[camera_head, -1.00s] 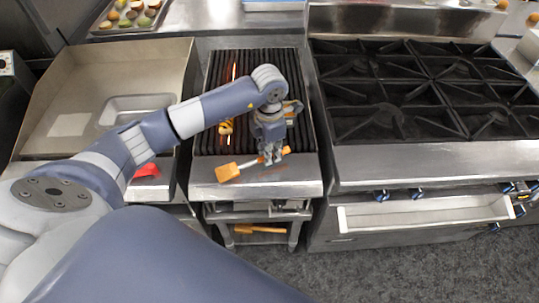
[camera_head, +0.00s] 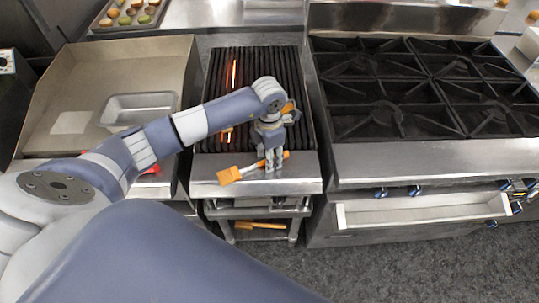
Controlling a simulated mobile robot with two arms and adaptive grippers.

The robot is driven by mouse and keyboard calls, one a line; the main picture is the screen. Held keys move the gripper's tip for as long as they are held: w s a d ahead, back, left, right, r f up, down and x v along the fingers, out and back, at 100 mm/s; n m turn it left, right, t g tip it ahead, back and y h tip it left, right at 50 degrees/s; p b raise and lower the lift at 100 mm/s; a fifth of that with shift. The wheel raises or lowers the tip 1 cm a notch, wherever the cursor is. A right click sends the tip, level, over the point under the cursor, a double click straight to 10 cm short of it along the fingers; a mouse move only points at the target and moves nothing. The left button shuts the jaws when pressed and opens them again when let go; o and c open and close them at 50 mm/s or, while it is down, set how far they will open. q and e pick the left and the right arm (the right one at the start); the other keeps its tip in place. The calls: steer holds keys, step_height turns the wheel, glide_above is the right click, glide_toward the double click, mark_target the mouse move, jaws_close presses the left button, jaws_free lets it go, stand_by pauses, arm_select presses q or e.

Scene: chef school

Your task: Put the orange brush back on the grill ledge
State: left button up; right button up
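The orange brush (camera_head: 229,176) is at the front metal ledge (camera_head: 300,172) of the grill, its flat orange head to the left and its handle slanting up to the right. My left gripper (camera_head: 274,168) points down over the ledge, and its fingers appear closed on the brush's handle. The brush is at or just above the ledge surface; I cannot tell whether it touches. The fingers hide part of the handle. My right gripper is out of view.
The black grill grate (camera_head: 255,75) glows red on its left side. A griddle with a metal pan (camera_head: 137,110) is to the left, and a burner stove (camera_head: 420,90) to the right. Another orange-handled tool (camera_head: 258,226) lies on the lower shelf.

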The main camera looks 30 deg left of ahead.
arm_select(q)
steer(key=shift+r, duration=0.3)
step_height(320, 180, up, 12)
steer(key=b, duration=0.4)
steer(key=shift+f, duration=0.2)
